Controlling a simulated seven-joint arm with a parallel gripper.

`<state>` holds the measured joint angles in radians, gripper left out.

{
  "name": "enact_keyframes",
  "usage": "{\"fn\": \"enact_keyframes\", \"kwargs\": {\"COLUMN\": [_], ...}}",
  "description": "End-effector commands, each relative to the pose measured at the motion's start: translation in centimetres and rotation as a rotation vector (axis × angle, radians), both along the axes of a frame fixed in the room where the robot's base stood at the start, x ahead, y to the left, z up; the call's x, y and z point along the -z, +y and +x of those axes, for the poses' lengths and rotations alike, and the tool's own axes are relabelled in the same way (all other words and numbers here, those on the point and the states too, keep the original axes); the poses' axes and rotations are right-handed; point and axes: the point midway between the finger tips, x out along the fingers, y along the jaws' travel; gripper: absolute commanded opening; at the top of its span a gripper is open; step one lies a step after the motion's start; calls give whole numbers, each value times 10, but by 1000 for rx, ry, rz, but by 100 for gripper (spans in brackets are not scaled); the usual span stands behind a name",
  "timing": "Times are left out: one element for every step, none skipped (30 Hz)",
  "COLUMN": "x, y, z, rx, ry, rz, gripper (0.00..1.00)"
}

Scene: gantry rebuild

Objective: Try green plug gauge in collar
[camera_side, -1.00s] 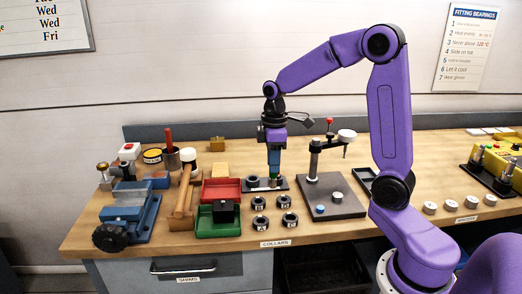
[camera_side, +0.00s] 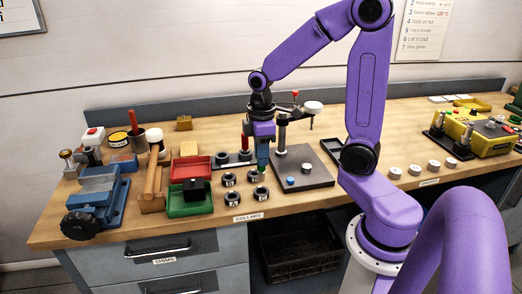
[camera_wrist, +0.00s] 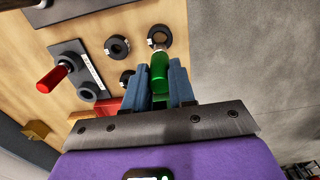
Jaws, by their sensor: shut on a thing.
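My gripper (camera_wrist: 160,88) is shut on the green plug gauge (camera_wrist: 159,70), which sits between its two blue fingers. In the side view my gripper (camera_side: 262,164) points down at the collars. The gauge's pale end overlaps the front-right black collar (camera_wrist: 160,36) in the wrist view. In the side view this collar (camera_side: 260,193) lies just below the fingertips, and the gauge looks above it. I cannot tell the exact gap. Other collars lie beside it: back-right (camera_wrist: 117,47), back-left (camera_wrist: 127,78) and front-left (camera_side: 233,200). The front-left one is hidden in the wrist view.
A dark stand (camera_wrist: 86,68) behind the collars holds a red-handled gauge (camera_wrist: 50,80). Green (camera_side: 190,208) and red (camera_side: 190,168) trays stand left. A dark plate (camera_side: 312,178) with a post is right. The bench's front edge is close to the collars.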

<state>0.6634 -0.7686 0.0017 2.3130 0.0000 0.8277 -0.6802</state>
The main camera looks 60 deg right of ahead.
Motion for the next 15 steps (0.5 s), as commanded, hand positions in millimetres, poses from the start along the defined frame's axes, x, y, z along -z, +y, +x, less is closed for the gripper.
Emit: {"fn": "enact_keyframes", "kwargs": {"x": [1,2,3,4,5,6,6,7,8,9,10,11,12,12,13], "y": [0,0,0,0,0,0,0,0,0,0,0,0,0,0,0], "z": [0,0,0,0,0,0,0,0,0,0,0,0,0,0,0], "rx": [0,0,0,0,0,0,0,0,0,0,0,0,0,0,0], "ry": [0,0,0,-1,-1,0,0,0,0,0,0,0,-1,0,0], "rz": [0,0,0,1,1,0,0,0,0,0,0,0,1,0,0], "gripper": [0,0,0,0,0,0,0,0,0,0,0,0,0,0,0]}}
